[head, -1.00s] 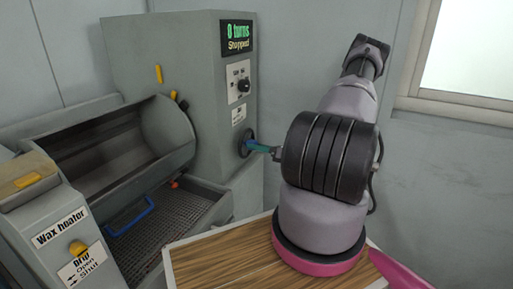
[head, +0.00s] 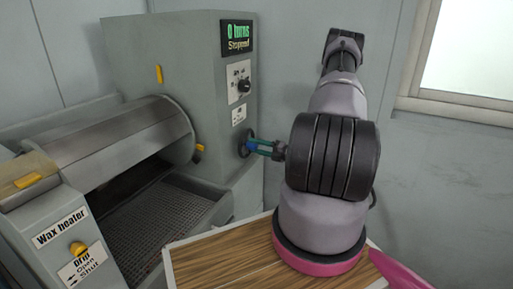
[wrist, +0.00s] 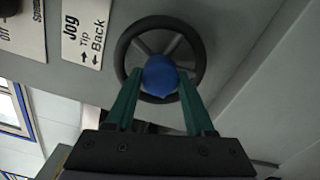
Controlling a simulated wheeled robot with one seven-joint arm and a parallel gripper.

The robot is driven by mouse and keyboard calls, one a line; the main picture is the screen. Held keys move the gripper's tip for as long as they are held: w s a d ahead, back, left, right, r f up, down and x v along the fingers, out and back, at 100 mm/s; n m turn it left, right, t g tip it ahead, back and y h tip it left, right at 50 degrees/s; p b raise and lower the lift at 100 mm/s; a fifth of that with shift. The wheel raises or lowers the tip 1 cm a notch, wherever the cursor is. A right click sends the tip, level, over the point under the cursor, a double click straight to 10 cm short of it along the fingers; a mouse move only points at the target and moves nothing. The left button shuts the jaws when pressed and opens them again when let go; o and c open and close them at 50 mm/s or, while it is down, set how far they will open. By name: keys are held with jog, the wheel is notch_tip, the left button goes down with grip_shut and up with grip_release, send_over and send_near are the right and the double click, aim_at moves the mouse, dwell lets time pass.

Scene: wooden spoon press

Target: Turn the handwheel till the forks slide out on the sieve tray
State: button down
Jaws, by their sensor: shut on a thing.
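The dark handwheel (head: 243,146) with a blue knob (wrist: 160,75) at its centre is on the right side of the grey machine. In the wrist view, the handwheel's rim (wrist: 122,48) and spokes surround the knob. My gripper (wrist: 160,84) has its green fingers on either side of the blue knob, shut on it. The sieve tray (head: 150,232), a dark perforated tray, lies below the grey drum (head: 125,140). Its visible part is bare. I see no forks. The drum's closed, curved side faces forward, so its inside is hidden.
A display (head: 237,38) reads "0 turns, Stopped". A control panel with a black dial (head: 243,86) is below it. The wax heater box (head: 65,225) stands at the left. A wooden-topped table (head: 225,250) stands in front, under my arm.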

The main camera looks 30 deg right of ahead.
jog(key=shift+m, duration=0.8)
jog(key=shift+d, duration=0.1)
jog(key=shift+c, duration=1.3)
grip_release()
jog(key=shift+s, duration=0.1)
jog(key=v, duration=1)
jog(key=shift+s+d, duration=0.2)
jog(key=shift+d, duration=0.05)
